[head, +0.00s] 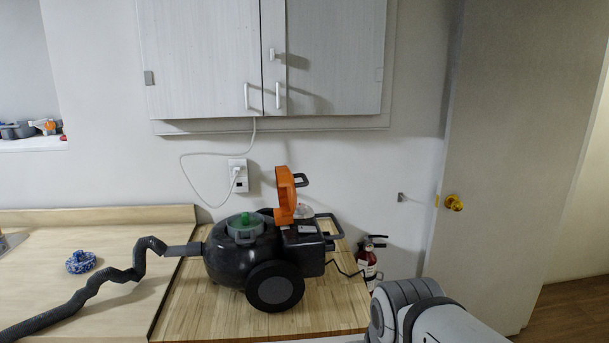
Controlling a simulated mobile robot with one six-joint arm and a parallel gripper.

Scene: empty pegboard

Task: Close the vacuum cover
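A black vacuum (236,256) with large wheels stands on the wooden counter. Its orange cover (286,195) stands upright, open, above the rear part of the body, with a dark handle on its right side. A clear part shows just beneath the cover. A green knob sits on top of the round front of the body. The grey hose (118,275) runs from the vacuum to the lower left. My arm shows at the bottom right, apart from the vacuum. My gripper is not visible.
A blue-and-white object (81,262) lies on the counter at left. Cabinets (265,60) hang above. A power cord runs to the wall outlet (238,175). A door (510,150) stands at right.

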